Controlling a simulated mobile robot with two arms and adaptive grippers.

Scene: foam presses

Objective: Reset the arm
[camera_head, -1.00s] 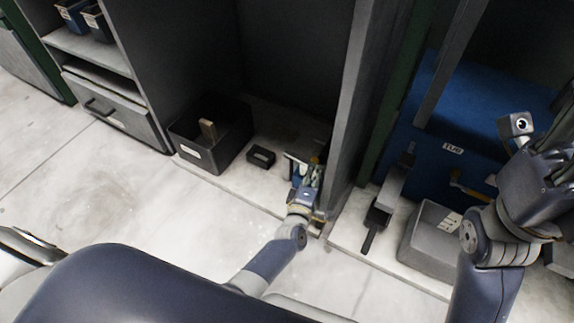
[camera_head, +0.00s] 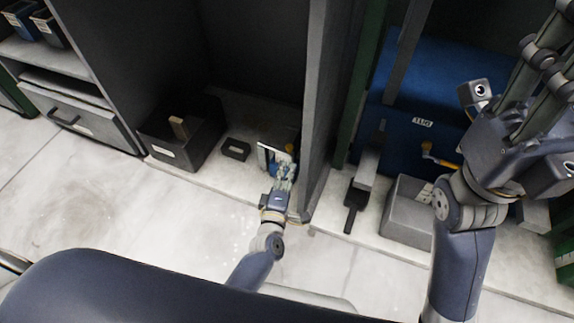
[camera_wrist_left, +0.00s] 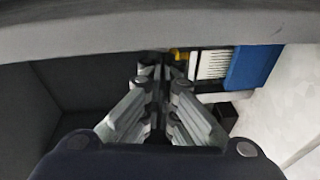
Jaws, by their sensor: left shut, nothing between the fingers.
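My left gripper (camera_head: 282,172) is low at the front of the dark open cabinet bay, close to its right side panel (camera_head: 318,120). In the left wrist view its fingers (camera_wrist_left: 165,72) converge at the tips, shut with nothing between them. A white and blue item (camera_head: 268,157) is just beyond the fingers; I cannot tell whether they touch it. In the left wrist view a ribbed white piece (camera_wrist_left: 210,64), a blue piece (camera_wrist_left: 252,66) and a bit of yellow show past the fingers. My right gripper (camera_head: 548,45) is raised at the upper right, its fingertips cut off by the frame.
A black bin (camera_head: 185,143) holding a brown block (camera_head: 179,127) and a small black box (camera_head: 236,149) stand left of my left gripper. A blue machine (camera_head: 440,75) and a grey box (camera_head: 408,212) are on the right. The pale floor (camera_head: 110,195) in front is clear.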

